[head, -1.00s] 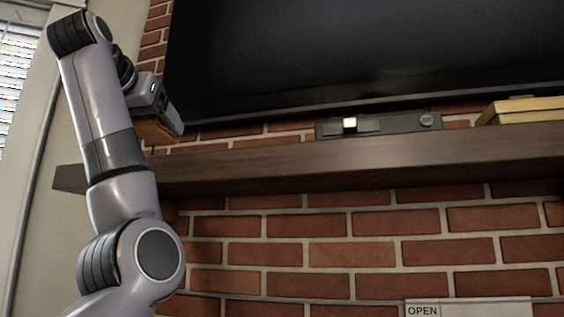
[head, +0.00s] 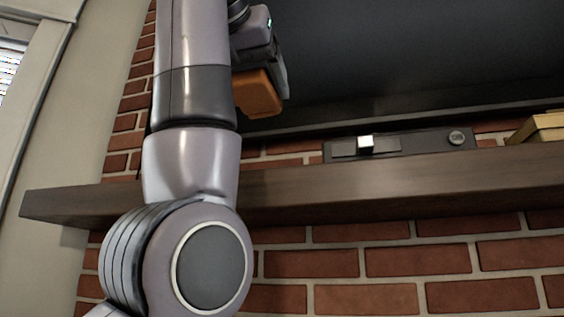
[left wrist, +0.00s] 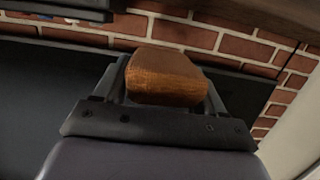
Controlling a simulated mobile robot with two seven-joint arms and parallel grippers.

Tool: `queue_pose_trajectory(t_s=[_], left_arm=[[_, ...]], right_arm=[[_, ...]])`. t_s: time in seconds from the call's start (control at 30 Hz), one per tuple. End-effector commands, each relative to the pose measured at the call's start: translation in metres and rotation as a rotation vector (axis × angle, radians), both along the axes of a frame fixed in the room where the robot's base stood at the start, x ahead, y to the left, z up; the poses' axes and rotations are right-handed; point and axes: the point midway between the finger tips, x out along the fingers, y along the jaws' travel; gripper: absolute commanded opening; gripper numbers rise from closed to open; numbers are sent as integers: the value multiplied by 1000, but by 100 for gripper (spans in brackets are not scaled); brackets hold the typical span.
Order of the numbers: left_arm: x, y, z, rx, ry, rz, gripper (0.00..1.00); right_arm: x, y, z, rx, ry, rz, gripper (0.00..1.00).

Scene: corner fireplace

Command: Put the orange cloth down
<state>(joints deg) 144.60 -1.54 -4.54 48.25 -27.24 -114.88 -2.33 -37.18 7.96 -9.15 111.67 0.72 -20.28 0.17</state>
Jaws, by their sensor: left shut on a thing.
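The orange cloth (head: 258,93) shows in the head view as a folded block beside my left arm, in front of the dark screen's lower left part. In the left wrist view the cloth (left wrist: 167,77) sits between the two fingers. My left gripper (head: 280,92) is shut on it and holds it above the level of the wooden mantel shelf (head: 400,188). My forearm hides part of the gripper and cloth in the head view. My right gripper is not in view.
A large dark screen (head: 400,55) hangs on the brick wall above the shelf. A dark flat device (head: 400,145) stands on the shelf, with a yellowish box (head: 545,128) further right. The shelf's left end (head: 60,204) looks bare.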

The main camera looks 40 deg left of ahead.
Motion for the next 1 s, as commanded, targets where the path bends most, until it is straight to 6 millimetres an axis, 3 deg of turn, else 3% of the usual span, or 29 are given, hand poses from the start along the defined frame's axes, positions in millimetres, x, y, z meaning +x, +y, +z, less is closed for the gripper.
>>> queue_pose_trajectory(t_s=[0.03, 0.13, 0.6, 1.0], left_arm=[[10, 6, 5, 0, 2, 4, 36], [34, 19, 4, -1, 4, 3, 36], [135, 75, 3, 0, 4, 1, 36], [132, 73, -30, 2, -1, 0, 36]], right_arm=[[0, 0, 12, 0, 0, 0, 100], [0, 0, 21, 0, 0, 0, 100], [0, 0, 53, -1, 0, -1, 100], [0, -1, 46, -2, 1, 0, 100]])
